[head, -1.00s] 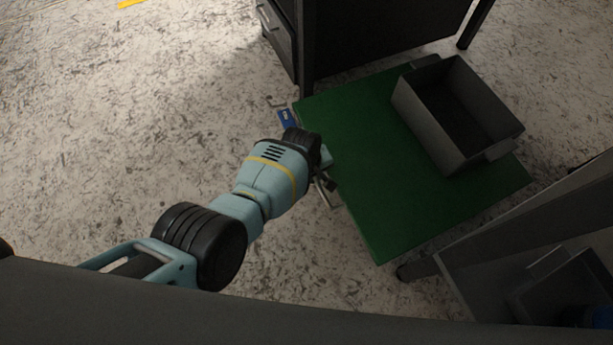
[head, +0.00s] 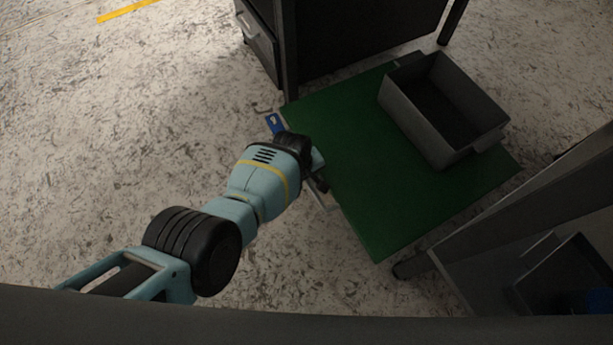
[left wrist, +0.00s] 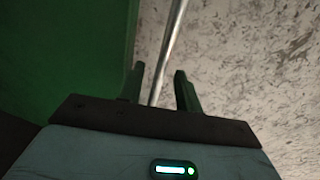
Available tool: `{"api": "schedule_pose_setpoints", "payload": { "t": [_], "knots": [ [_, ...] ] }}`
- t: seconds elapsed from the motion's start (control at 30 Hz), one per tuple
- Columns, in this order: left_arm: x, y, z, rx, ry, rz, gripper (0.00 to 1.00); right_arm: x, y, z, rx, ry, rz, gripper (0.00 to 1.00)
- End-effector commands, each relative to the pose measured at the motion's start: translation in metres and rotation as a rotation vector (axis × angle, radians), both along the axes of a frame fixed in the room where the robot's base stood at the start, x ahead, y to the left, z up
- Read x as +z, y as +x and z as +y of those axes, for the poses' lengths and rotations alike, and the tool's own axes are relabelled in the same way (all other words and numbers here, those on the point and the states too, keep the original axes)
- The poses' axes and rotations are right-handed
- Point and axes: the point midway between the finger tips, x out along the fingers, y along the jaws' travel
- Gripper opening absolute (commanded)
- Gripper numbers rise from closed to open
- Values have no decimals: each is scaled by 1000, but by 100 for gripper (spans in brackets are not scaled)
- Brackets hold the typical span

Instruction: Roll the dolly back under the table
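The dolly is a flat green platform (head: 350,180) low over the floor, in the middle of the head view, with a grey open crate (head: 440,115) on it. My left gripper (head: 321,184) is at the dolly's left edge. In the left wrist view a thin metal bar (left wrist: 172,45) runs between the two fingers of my left gripper (left wrist: 159,70), with a gap on each side. The fingers stand apart. The green platform (left wrist: 65,50) fills the left of that view. My right gripper is not in view.
A dark drawer cabinet or table (head: 355,35) stands behind the dolly. A grey table-like frame (head: 530,200) with a dark bin (head: 570,275) is at lower right. A small blue item (head: 275,122) is by the platform's far-left corner. The speckled floor at left is clear.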

Motion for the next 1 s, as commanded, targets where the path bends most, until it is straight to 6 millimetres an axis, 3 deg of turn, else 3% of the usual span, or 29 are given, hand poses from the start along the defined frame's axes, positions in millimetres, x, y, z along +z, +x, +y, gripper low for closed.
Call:
{"api": "schedule_pose_setpoints", "payload": {
  "t": [0.27,0.7,1.0],
  "knots": [
    [6,-1,2,1,0,2,34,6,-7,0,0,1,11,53],
    [59,-5,9,1,0,-4,34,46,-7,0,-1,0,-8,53],
    [76,-8,12,0,0,0,34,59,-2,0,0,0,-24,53]
  ]
}}
